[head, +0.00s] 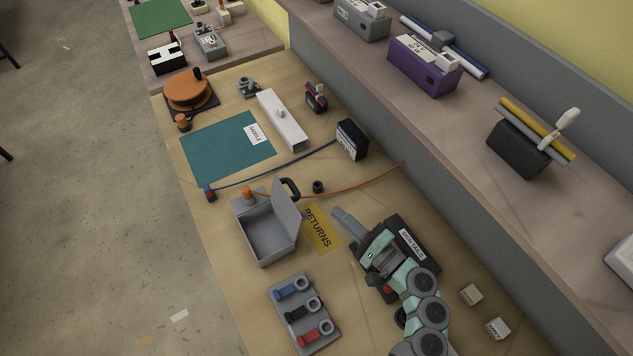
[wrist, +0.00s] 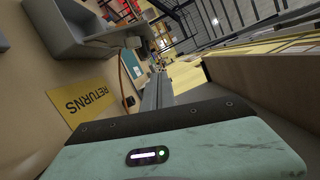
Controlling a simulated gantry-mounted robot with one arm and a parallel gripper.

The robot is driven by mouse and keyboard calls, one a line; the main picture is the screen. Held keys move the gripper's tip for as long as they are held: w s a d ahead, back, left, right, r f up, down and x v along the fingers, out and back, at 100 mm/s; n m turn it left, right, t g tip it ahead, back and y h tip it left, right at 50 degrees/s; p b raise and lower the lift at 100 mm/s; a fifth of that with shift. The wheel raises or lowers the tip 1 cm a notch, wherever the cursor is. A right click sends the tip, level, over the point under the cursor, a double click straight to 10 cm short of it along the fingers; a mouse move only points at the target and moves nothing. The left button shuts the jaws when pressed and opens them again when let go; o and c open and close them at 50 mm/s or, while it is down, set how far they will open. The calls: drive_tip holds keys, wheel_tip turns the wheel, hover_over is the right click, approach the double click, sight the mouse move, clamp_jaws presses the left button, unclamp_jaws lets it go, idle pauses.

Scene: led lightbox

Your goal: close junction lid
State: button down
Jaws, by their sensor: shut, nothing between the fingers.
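The grey junction box (head: 263,239) stands on the workbench with its open top showing an empty inside. Its grey lid (head: 286,216) stands raised along the box's right side, with a dark handle (head: 290,188) at its far end. The box (wrist: 58,32) and lid (wrist: 113,40) also show at the upper left of the wrist view. My gripper (head: 344,219) is shut and empty, to the right of the lid and apart from it, beyond the RETURNS label. Its narrow grey fingers (wrist: 158,92) point away in the wrist view.
A yellow RETURNS label (head: 320,229) lies between box and gripper. An orange cable (head: 365,184) and small dark cylinder (head: 318,187) lie behind it. A grey tray (head: 321,341) of coloured parts is in front of the box. A raised shelf (head: 473,105) runs along the right.

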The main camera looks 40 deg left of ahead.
sight(298, 197)
drive_tip(key=shift+s+a+r+p, duration=0.25)
drive_tip(key=shift+s+a+p, duration=0.2)
drive_tip(key=shift+a, duration=1.45)
drive_tip(key=shift+s+a+r+p, duration=0.25)
drive_tip(key=shift+s+a+p, duration=0.2)
drive_tip(key=shift+a, duration=1.4)
drive_tip(key=shift+s+a+r+p, duration=0.3)
drive_tip(key=shift+s+a, duration=0.25)
drive_tip(key=shift+a, duration=1.35)
drive_tip(key=shift+s+a, duration=0.1)
